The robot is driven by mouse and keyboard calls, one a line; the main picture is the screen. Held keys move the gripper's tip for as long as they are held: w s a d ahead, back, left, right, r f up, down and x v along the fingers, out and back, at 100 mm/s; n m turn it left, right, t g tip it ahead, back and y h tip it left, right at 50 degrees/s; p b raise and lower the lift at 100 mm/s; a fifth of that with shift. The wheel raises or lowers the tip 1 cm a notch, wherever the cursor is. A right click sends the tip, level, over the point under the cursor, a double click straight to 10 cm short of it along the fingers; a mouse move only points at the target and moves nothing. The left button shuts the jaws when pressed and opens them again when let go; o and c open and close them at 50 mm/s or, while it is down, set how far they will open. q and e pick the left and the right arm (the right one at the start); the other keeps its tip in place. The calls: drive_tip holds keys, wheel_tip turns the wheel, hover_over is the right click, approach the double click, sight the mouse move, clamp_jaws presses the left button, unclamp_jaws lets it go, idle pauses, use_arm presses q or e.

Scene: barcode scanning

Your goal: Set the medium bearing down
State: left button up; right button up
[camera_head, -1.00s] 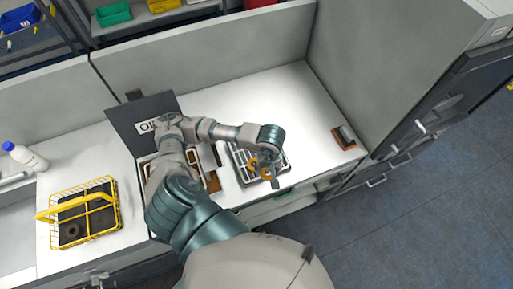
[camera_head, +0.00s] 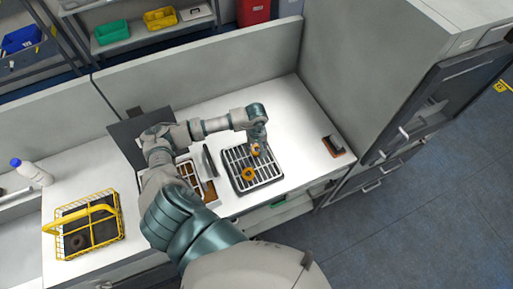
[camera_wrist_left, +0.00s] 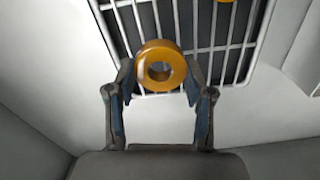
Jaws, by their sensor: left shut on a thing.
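My left gripper (camera_head: 257,144) is over the far part of a wire rack (camera_head: 235,179) in the head view. In the left wrist view its fingers (camera_wrist_left: 160,82) are closed on either side of an orange ring-shaped bearing (camera_wrist_left: 160,66), the held one, which also shows small in the head view (camera_head: 255,151). The rack's white bars (camera_wrist_left: 204,30) lie behind it; I cannot tell whether the bearing touches them. A second orange ring (camera_head: 248,174) lies on the rack, and an orange piece (camera_wrist_left: 226,1) shows at the wrist view's top edge. My right gripper is not in view.
A yellow wire basket (camera_head: 117,222) with a dark ring (camera_head: 78,240) stands at the left. A compartmented tray (camera_head: 209,199) is left of the rack. A small dark and brown block (camera_head: 334,145) lies to the right. A tall grey cabinet (camera_head: 365,70) bounds the right side.

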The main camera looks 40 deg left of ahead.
sight(256, 147)
use_arm(q)
drive_tip(key=shift+f, duration=0.65)
drive_tip(key=shift+f+p, duration=0.3)
drive_tip(key=shift+f, duration=0.1)
drive_tip(key=shift+a+f, duration=0.1)
drive_tip(key=shift+a, duration=0.15)
drive_tip(key=shift+w+a, duration=0.1)
drive_tip(key=shift+a, duration=0.05)
drive_tip(key=o, duration=1.4)
drive_tip(key=shift+a+f, duration=0.1)
drive_tip(key=shift+a, duration=0.05)
drive_tip(key=shift+c, duration=0.2)
drive_tip(key=shift+d+r, duration=0.25)
drive_tip(key=shift+d, duration=0.05)
wheel_tip(256, 147, up, 12)
drive_tip(key=b, duration=0.2)
drive_tip(key=shift+b, duration=0.4)
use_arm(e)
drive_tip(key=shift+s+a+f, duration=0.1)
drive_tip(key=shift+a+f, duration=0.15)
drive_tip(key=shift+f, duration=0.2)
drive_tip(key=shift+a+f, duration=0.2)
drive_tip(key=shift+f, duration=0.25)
